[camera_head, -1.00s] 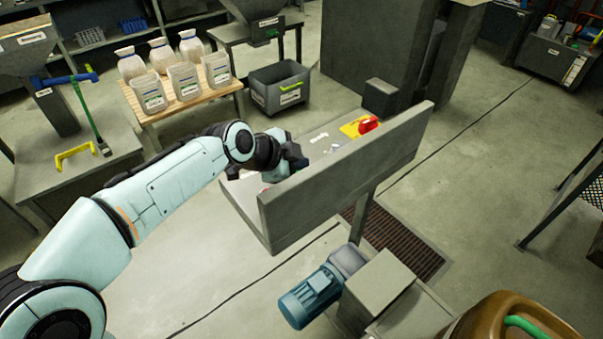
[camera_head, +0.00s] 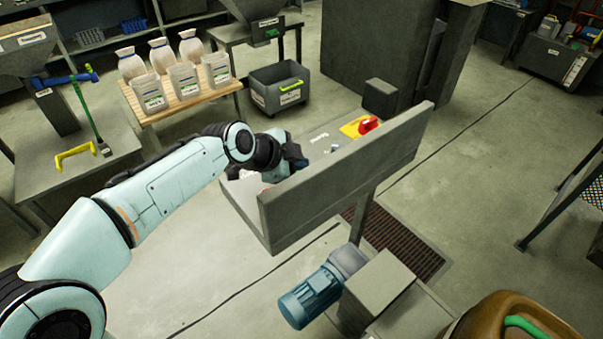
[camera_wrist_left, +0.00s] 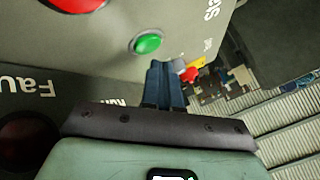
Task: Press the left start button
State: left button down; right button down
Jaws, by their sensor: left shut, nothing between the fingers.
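In the left wrist view, a round green button (camera_wrist_left: 148,43) sits on a grey panel (camera_wrist_left: 190,25). My left gripper (camera_wrist_left: 166,68) is shut and empty. Its dark blue fingertips appear just below and slightly right of the green button, and I see no clear contact. A larger red button (camera_wrist_left: 72,3) is cut off at the top edge. In the head view the left gripper (camera_head: 296,161) is over the sloping control panel (camera_head: 318,140), partly hidden by the panel's raised grey board. The green button is hidden there. My right gripper is not in view.
A red switch on a yellow plate (camera_head: 352,128) is at the panel's far end. The raised grey board (camera_head: 345,175) stands along its near side. A dark red lamp (camera_wrist_left: 28,140) shows at lower left of the wrist view. A bench with bags and jars (camera_head: 180,110) stands behind.

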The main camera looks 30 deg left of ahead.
pick_arm(q)
jog(key=shift+f, duration=0.15)
jog(key=shift+f+b, duration=0.3)
jog(key=shift+b, duration=0.25)
jog(key=shift+f+b, duration=0.65)
jog(key=shift+f, duration=0.05)
dwell(0.7)
dwell(0.3)
jog(key=shift+r+p, duration=0.7)
jog(key=shift+r, duration=0.25)
